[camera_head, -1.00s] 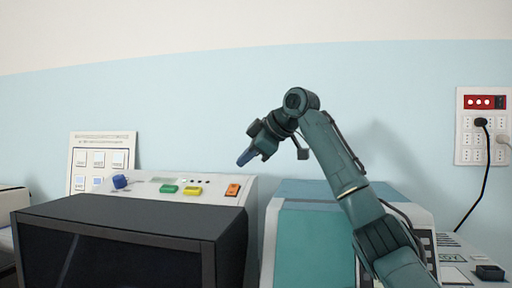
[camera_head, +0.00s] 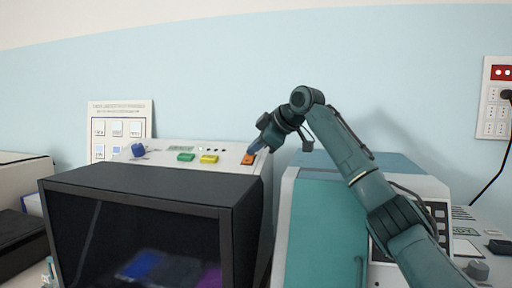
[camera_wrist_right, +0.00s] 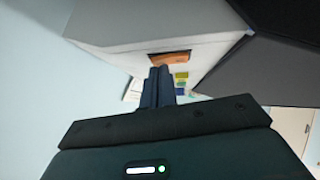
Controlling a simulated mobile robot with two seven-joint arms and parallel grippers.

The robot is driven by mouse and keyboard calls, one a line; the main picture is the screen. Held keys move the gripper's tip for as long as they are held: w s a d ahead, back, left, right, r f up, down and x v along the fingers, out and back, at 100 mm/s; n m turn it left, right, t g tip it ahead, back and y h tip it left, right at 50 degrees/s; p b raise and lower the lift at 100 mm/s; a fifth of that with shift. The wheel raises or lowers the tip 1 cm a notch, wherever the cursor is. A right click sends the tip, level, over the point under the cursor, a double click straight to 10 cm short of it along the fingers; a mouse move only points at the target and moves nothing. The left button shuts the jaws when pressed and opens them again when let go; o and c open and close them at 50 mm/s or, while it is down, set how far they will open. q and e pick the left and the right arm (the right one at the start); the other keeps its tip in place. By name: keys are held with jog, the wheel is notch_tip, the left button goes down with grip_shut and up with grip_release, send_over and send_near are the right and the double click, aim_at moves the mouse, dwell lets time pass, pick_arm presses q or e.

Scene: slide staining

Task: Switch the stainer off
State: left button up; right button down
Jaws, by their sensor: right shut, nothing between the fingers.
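The stainer (camera_head: 150,179) is a pale machine with a dark front hood, at the left and middle of the head view. Its top panel carries a blue knob (camera_head: 138,150), a green button (camera_head: 186,157), a yellow button (camera_head: 209,159) and an orange switch (camera_head: 249,159). The orange switch also shows in the right wrist view (camera_wrist_right: 168,58). My right gripper (camera_head: 255,149) is shut and empty, its blue fingertips pointing down right at the orange switch. I cannot tell whether they touch it. In the right wrist view the closed fingers (camera_wrist_right: 158,72) end just below the switch. My left gripper is not in view.
A teal and white machine (camera_head: 318,210) stands right of the stainer, beneath my right arm. A white instruction board (camera_head: 120,115) stands behind the stainer. A wall panel with sockets (camera_head: 494,115) and a plugged-in black cable is at the far right.

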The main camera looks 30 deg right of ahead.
jog(key=shift+w, duration=0.3)
jog(key=shift+s+r, duration=0.2)
jog(key=shift+s, duration=0.4)
jog(key=shift+w+f, duration=0.25)
jog(key=shift+w, duration=0.1)
jog(key=shift+s+a+b, duration=0.5)
jog(key=shift+s+b, duration=0.1)
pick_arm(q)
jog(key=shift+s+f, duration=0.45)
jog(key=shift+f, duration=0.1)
